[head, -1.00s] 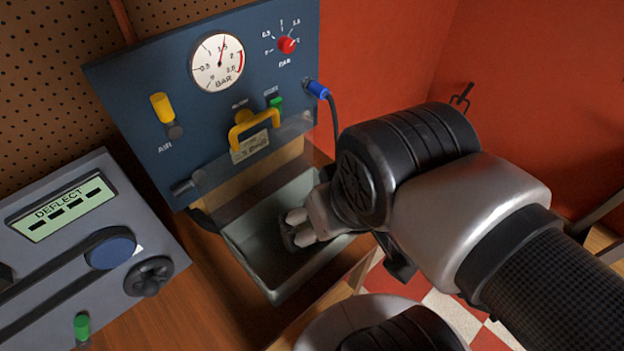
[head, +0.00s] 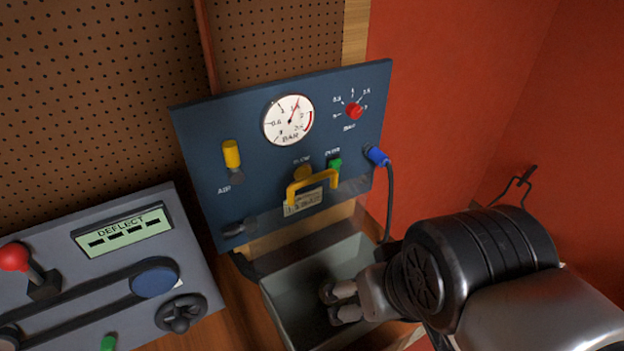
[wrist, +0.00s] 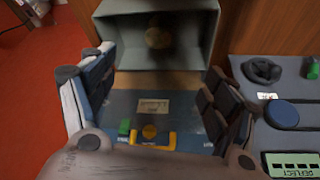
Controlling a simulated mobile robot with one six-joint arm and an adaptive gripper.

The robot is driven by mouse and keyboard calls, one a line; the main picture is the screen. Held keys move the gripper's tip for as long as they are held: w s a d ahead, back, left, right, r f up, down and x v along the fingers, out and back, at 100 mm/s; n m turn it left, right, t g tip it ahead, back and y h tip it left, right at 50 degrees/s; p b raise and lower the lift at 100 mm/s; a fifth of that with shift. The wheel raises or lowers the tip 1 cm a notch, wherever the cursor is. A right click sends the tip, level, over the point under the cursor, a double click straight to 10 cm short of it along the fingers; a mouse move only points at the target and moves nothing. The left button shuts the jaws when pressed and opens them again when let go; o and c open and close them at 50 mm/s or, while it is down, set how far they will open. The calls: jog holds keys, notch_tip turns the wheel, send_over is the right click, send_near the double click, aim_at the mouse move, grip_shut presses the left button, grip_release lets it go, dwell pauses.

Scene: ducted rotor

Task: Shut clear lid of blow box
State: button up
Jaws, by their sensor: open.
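The blow box (head: 275,312) is a grey open-topped bin below the blue panel; its grey wall shows in the wrist view (wrist: 112,42). Its clear lid (head: 350,190) stands raised in front of the panel, with the box open. A yellow handle (head: 312,186) is on the lid and also shows low in the wrist view (wrist: 172,140). My gripper (head: 333,304) is over the box opening, below and apart from the handle. In the wrist view its fingers (wrist: 148,85) are spread wide with nothing between them.
The blue panel (head: 205,150) carries a gauge (head: 288,120), a red knob (head: 355,111), a yellow lever (head: 232,154) and a blue plug with a hose (head: 377,155). A grey deflect unit (head: 75,275) stands at left. A red wall (head: 440,120) is at right.

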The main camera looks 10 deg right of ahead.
aim_at(316, 176)
dwell(0.4)
